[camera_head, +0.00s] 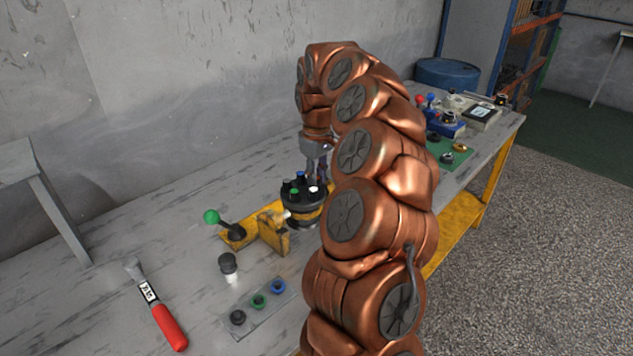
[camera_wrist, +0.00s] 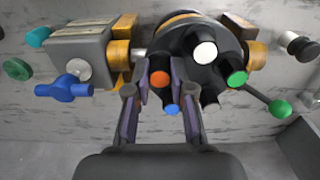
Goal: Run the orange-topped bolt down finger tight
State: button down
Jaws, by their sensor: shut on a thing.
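The hydraulic motor (camera_head: 303,208) stands upright on the bench, a dark round body with a yellow band, held at the yellow clamp. Its dark top also shows in the wrist view (camera_wrist: 203,72). The orange-topped bolt (camera_wrist: 160,79) is at the motor's rim, between my fingertips. My gripper (camera_wrist: 164,75) is shut on it; in the head view my gripper (camera_head: 318,168) points down at the motor's top. White-topped (camera_wrist: 205,52), green-topped (camera_wrist: 237,78) and blue-topped (camera_wrist: 171,110) bolts stand around the top. The orange top is hidden in the head view, and how deep its bolt sits cannot be seen.
A yellow clamp (camera_head: 272,232) with a green-knobbed lever (camera_head: 212,217) adjoins the motor. A red-handled wrench (camera_head: 168,325), a dark knob (camera_head: 228,262) and a clear tray (camera_head: 270,309) of coloured sockets lie nearer. A green mat (camera_head: 462,156) with parts lies at right.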

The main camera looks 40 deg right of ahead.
jog(key=shift+f+m+b, duration=0.25)
jog(key=shift+m+b, duration=0.35)
jog(key=shift+m, duration=0.1)
jog(key=shift+r+m+b, duration=0.2)
jog(key=shift+m+b, duration=0.1)
jog(key=shift+m, duration=0.1)
jog(key=shift+f+m+b, duration=0.15)
jog(key=shift+m+b, duration=0.25)
jog(key=shift+b, duration=0.2)
jog(key=shift+m+b, duration=0.9)
jog(key=shift+b, duration=0.15)
jog(key=shift+r+m, duration=0.2)
jog(key=shift+m, duration=0.1)
jog(key=shift+m+b, duration=0.7)
jog(key=shift+b, duration=0.15)
